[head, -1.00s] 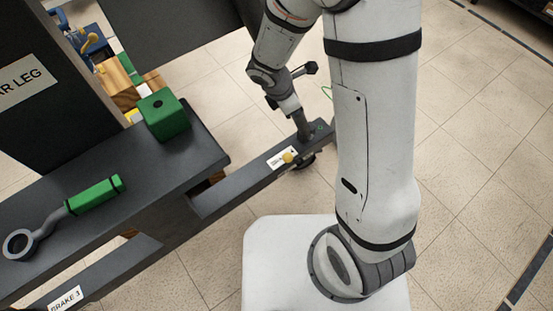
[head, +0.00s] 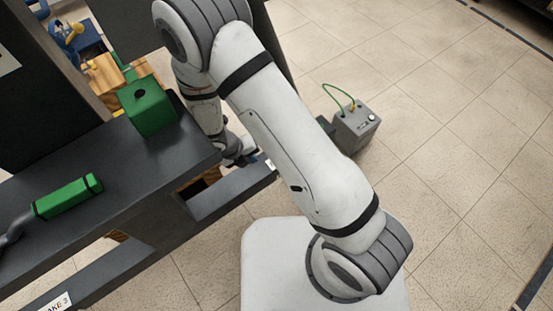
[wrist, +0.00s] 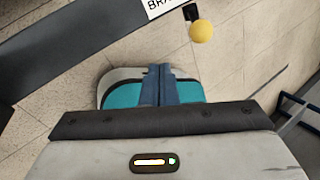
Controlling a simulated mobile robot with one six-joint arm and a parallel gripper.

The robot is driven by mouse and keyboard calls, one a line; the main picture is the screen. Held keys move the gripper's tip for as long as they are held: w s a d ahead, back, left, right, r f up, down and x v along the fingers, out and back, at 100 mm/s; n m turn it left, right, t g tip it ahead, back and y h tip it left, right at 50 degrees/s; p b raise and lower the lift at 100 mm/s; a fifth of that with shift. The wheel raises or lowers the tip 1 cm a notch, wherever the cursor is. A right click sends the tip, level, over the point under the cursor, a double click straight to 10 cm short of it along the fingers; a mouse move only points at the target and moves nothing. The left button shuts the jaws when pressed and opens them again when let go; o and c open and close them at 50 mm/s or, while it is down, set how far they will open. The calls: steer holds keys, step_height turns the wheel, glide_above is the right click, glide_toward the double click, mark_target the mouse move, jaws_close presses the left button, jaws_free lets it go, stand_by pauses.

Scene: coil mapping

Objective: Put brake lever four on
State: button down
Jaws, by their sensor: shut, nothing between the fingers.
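In the wrist view a yellow ball-shaped knob (wrist: 201,31) on a small black mount stands by a white label (wrist: 160,5) on a dark beam. The label reads only "BRA"; its number is cut off. My gripper (wrist: 160,72) is shut and empty, with the knob apart from its fingertips, ahead and to the right in the picture. In the head view my arm hides the knob, and my gripper is mostly hidden beside the dark lower beam (head: 232,192).
A green-handled tool (head: 68,197) and a green block with a hole (head: 148,107) are on the dark bench (head: 120,165). A "BRAKE 3" label (head: 57,303) is at lower left. A grey box (head: 355,127) with a green cable is on the floor. Floor to the right is clear.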

steer(key=w+d+f+b, duration=0.3)
steer(key=d+f+b, duration=0.2)
steer(key=d+f, duration=0.2)
steer(key=shift+w+d+f, duration=0.2)
steer(key=shift+d+f, duration=0.15)
steer(key=shift+f, duration=0.25)
steer(key=shift+r, duration=0.1)
